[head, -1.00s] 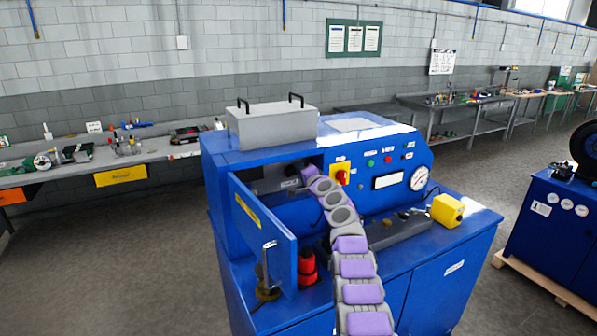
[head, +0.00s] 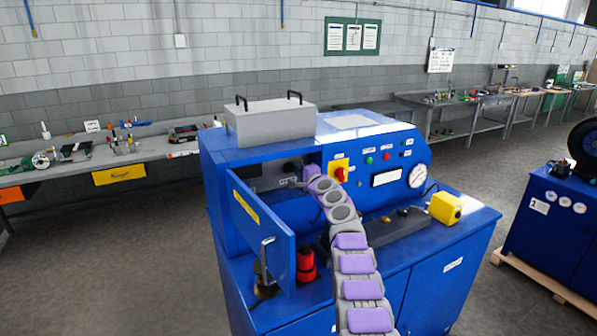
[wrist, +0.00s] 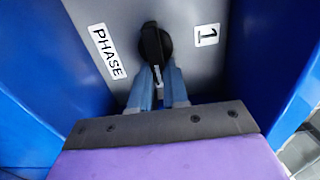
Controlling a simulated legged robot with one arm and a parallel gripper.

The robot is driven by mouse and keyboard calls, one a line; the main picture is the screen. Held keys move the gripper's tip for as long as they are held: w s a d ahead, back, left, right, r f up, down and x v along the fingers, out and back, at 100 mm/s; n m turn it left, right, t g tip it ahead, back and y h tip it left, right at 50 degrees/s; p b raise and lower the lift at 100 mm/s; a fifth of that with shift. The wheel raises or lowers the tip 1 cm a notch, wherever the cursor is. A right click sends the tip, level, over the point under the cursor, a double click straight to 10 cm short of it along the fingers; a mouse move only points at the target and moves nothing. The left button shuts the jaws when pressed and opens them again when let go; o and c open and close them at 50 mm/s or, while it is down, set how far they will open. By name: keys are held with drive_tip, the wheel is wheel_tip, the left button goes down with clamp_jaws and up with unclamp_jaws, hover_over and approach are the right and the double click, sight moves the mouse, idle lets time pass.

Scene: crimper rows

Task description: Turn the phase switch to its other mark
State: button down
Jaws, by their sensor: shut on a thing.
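The phase switch (wrist: 153,42) is a black knob on a grey panel, with a pale strip on its near end. A "PHASE" label (wrist: 107,51) is left of it and a "1" mark (wrist: 207,35) right of it; no other mark shows. The knob lies nearly along the picture's vertical, between the two labels. My gripper (wrist: 158,82) is shut on the knob's near end, a blue-grey finger on each side. In the head view the switch (head: 290,168) is inside the machine's open compartment, with my gripper (head: 298,182) at it.
The open blue door (head: 258,225) stands left of my arm. Blue compartment walls (wrist: 270,60) flank my gripper. A red and yellow switch (head: 339,172) is close right of my wrist. A red bottle (head: 306,267) and a yellow box (head: 446,208) stand on the ledge.

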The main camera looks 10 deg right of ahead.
drive_tip(key=shift+d+f, duration=0.1)
drive_tip(key=c, duration=1.1)
unclamp_jaws()
drive_tip(key=shift+w+f, duration=0.1)
drive_tip(key=shift+w, duration=0.15)
drive_tip(key=shift+s+b, duration=0.15)
drive_tip(key=shift+b, duration=0.7)
drive_tip(key=shift+s+d+b, duration=0.1)
drive_tip(key=shift+b, duration=0.4)
